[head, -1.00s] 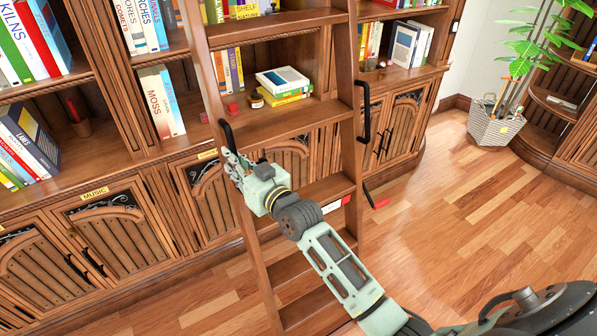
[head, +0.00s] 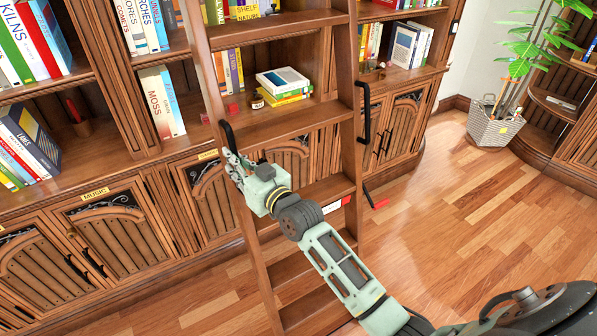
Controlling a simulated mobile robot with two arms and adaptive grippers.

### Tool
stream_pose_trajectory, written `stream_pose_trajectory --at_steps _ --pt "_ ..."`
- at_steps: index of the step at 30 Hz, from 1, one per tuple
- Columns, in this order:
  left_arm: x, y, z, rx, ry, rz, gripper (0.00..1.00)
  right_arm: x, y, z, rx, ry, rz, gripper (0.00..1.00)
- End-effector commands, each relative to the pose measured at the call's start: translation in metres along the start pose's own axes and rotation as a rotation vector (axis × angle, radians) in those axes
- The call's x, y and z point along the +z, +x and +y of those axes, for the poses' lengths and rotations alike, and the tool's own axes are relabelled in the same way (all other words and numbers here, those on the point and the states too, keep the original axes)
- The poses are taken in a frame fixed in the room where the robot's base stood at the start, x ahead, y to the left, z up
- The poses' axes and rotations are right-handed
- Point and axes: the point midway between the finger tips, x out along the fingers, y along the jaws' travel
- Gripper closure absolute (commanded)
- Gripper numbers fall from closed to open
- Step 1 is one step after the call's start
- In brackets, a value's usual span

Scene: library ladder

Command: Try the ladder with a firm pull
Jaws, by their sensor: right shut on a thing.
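The wooden ladder (head: 347,150) leans against the bookcase in the middle of the head view, its lower rungs reaching down to the floor. A black handle is fixed to each side rail: the left handle (head: 227,132) and the right handle (head: 364,113). My right gripper (head: 232,160) is at the left rail and is shut on the left handle, covering its lower part. The right handle is free. My left gripper is not in view.
The bookcase (head: 190,133) with books and closed lower cabinets stands behind the ladder. A black lever with a red end (head: 379,203) sticks out by the right rail. The wooden floor (head: 460,230) is clear on the right, up to a potted plant (head: 495,122).

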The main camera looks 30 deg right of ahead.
Motion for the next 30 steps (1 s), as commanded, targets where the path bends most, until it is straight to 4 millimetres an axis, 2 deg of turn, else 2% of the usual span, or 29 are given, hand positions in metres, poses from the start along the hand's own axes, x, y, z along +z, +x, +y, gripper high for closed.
stream_pose_trajectory --at_steps 2,30 --pt "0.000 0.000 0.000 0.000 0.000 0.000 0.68 -0.001 -0.001 0.007 0.011 -0.002 0.002 1.00" --pt "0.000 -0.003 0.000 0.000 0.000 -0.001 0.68 0.001 0.001 -0.004 0.007 0.002 0.001 1.00"
